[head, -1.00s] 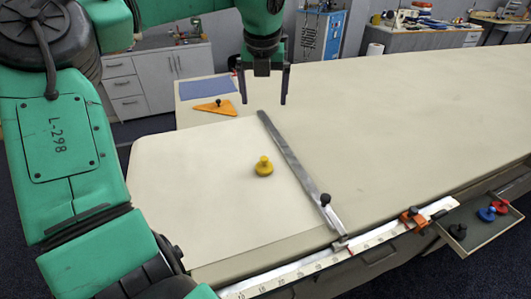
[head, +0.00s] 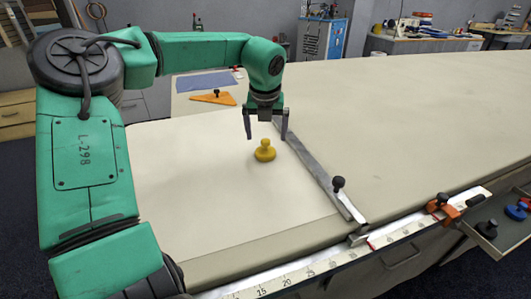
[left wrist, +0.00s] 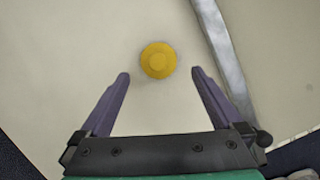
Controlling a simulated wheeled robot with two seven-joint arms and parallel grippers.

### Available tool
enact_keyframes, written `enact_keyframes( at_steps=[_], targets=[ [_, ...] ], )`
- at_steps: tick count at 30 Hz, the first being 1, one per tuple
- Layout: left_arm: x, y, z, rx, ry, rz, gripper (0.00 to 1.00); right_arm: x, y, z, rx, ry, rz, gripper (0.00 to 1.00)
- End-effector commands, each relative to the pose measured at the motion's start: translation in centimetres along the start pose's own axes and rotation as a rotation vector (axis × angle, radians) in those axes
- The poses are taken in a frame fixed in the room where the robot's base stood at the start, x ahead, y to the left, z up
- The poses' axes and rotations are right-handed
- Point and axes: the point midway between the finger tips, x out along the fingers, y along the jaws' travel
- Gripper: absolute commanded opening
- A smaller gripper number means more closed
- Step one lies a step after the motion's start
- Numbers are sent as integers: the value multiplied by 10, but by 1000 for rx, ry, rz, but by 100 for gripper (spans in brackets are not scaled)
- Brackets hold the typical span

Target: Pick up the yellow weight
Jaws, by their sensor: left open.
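The yellow weight (head: 265,151) is a round disc with a knob on top, standing upright on the pale sheet on the table. In the left wrist view the yellow weight (left wrist: 158,61) shows from above, just beyond the fingertips and roughly centred between them. My left gripper (head: 265,137) is open and empty, pointing down above the weight, apart from it. Its two fingers also show in the left wrist view (left wrist: 160,76), spread apart. My right gripper is not in view.
A metal straightedge (head: 310,170) with a black knob lies close to the right of the weight. A ruler (head: 330,261) with an orange clamp (head: 443,207) runs along the front edge. An open drawer (head: 505,240) is at right. An orange triangle (head: 213,98) lies behind.

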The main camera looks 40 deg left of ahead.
Motion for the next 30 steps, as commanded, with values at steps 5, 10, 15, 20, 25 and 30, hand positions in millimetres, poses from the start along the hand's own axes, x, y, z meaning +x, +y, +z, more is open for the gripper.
enact_keyframes(
  at_steps=[5,10,15,20,25,30],
  targets=[
    [23,1,1,0,2,1,100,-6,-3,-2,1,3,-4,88],
    [56,3,2,0,3,2,100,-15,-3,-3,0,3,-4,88],
    [70,3,2,-1,-1,0,100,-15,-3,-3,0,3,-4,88],
    [70,3,2,-1,-1,-1,88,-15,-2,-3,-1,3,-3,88],
    [70,3,2,0,-1,-1,24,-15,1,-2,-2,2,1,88],
    [68,2,3,0,-4,-2,0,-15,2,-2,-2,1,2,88]
  ],
)
